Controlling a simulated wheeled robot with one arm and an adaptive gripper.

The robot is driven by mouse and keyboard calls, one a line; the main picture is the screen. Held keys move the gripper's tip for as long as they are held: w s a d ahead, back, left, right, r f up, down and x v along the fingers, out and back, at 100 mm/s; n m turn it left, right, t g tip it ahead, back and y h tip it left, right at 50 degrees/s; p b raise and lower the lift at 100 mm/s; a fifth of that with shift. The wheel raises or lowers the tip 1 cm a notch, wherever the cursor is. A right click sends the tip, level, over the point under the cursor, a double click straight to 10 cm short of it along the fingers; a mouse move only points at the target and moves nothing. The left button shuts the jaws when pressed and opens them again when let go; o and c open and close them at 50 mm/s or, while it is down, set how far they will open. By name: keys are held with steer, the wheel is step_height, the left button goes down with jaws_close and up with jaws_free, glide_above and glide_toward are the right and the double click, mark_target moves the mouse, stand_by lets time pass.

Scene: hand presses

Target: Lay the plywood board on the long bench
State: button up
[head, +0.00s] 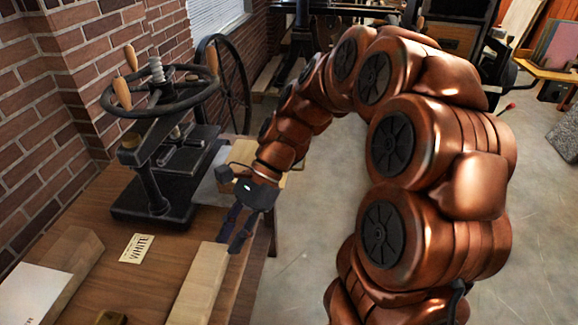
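A long, pale wooden board (200,287) lies along the right edge of the brown bench (150,275), running out of the bottom of the picture. I cannot tell for sure whether it is the plywood board. My gripper (232,243) points down at the board's far end, its two dark fingers a little apart. Whether they touch the board, or hold its edge, is not clear. Another pale flat piece (293,179) shows partly behind my wrist, mostly hidden.
A black hand press (155,190) with a large wheel stands on the bench against the brick wall. A card reading WHITE (137,248), a wooden block (78,262), a white sheet (32,293) and a small brass object (110,317) lie nearer. Grey floor (310,240) is open right of the bench.

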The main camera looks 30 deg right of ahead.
steer(key=w+d+f+m+t+y, duration=0.2)
steer(key=w+d+m+t+y, duration=0.35)
steer(key=w+d+m, duration=0.8)
steer(key=w+d+f+m+t, duration=0.1)
steer(key=d+f+m+t, duration=0.2)
steer(key=d+m, duration=0.3)
steer(key=w+d+f+m+t+b, duration=0.1)
steer(key=d+f+m+t, duration=0.25)
steer(key=d, duration=0.45)
steer(key=w+d+f+m+t, duration=0.1)
steer(key=d+f+m+t, duration=0.2)
steer(key=d+m, duration=0.35)
steer(key=b+x, duration=0.3)
steer(key=x, duration=0.6)
steer(key=shift+w+n+h, duration=0.35)
steer(key=shift+w, duration=0.1)
steer(key=shift+d, duration=0.1)
jaws_close()
